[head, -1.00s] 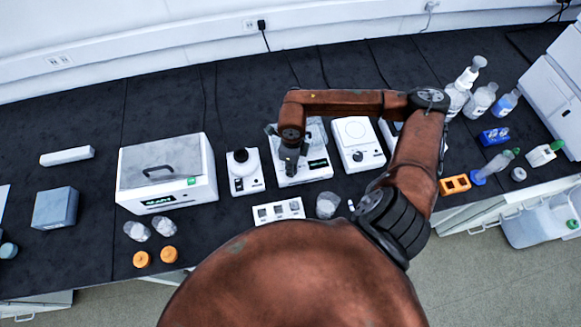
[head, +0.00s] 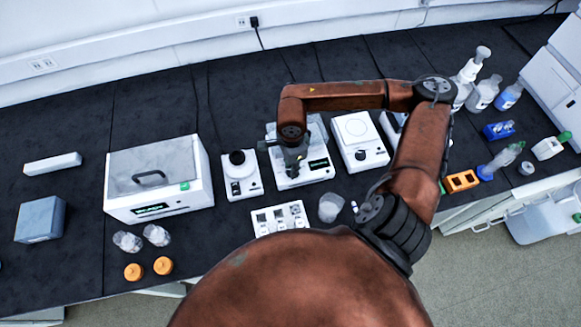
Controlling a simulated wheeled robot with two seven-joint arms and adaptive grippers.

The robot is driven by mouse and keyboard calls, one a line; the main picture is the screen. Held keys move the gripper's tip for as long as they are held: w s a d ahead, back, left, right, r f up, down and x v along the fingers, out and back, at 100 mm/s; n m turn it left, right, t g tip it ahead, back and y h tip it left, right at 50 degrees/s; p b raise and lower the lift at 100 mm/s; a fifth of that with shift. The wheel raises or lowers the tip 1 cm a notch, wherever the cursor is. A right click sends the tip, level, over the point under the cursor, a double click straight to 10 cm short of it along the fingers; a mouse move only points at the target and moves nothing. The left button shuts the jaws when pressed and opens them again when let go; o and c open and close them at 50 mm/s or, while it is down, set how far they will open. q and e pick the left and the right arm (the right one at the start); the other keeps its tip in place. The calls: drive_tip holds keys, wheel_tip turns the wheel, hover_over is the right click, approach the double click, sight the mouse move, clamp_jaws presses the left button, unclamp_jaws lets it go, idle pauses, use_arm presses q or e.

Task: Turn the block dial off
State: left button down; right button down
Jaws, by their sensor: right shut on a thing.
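A white block unit (head: 317,172) with a dark display on its front panel stands on the black bench, in the middle of the head view. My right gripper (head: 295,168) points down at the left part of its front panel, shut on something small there. The fingers hide what they hold; it sits where a dial could be, but I cannot see the dial or its setting. My left gripper is not in view.
A white unit with a round plate and dark knob (head: 358,140) stands close on the right. A small white mixer (head: 241,175) and a large lidded box (head: 158,180) stand left. A white rack (head: 281,219) and clear cup (head: 331,207) lie in front.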

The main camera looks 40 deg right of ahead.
idle(0.3)
drive_tip(key=c, duration=1.6)
unclamp_jaws()
wheel_tip(320, 180, up, 12)
